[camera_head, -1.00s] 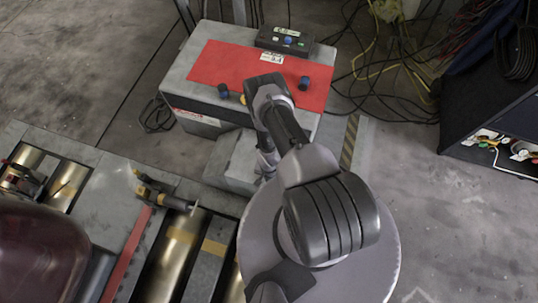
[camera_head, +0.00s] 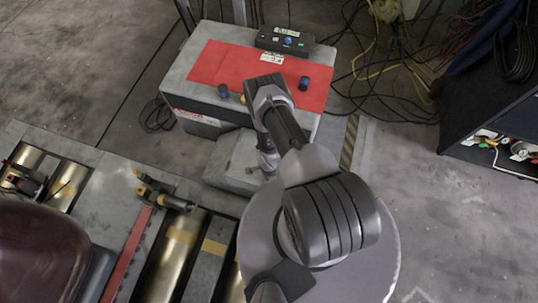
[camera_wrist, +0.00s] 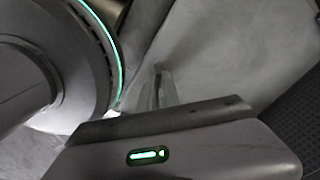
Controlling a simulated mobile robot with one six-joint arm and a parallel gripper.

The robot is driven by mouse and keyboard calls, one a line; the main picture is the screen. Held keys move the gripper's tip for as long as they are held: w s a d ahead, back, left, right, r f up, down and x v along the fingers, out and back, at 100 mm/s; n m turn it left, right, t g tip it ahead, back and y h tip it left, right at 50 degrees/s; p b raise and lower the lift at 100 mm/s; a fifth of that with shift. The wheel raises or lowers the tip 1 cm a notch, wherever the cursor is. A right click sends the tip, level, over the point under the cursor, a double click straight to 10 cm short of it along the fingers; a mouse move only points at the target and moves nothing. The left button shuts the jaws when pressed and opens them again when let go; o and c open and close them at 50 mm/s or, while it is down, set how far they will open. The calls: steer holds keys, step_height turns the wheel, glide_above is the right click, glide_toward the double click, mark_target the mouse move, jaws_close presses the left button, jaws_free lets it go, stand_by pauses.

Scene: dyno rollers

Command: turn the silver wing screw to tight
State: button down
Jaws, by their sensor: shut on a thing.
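My gripper (camera_head: 267,163) points down at the grey block in front of the red-topped box, with most of it hidden by my arm. A small silver piece (camera_head: 250,170) shows just left of its tip; it seems to be the wing screw, but it is too small to make out fully. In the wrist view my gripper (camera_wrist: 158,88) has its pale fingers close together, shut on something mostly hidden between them. I cannot see the screw's wings or its thread there.
A grey box with a red top (camera_head: 228,65) and blue knobs stands behind the block. A black and yellow tool (camera_head: 160,193) lies on the roller bed at left. Steel rollers (camera_head: 170,255) lie in front. Loose cables (camera_head: 385,75) and a dark cabinet (camera_head: 480,110) are at right.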

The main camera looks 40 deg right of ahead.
steer(key=m, duration=0.8)
steer(key=shift+m, duration=0.3)
stand_by(0.3)
steer(key=c, duration=1.6)
jaws_free()
steer(key=shift+o, duration=0.2)
steer(key=shift+r+p, duration=0.1)
steer(key=shift+p, duration=0.2)
step_height(320, 180, up, 17)
steer(key=p, duration=0.7)
steer(key=shift+p, duration=0.35)
steer(key=shift+r, duration=0.1)
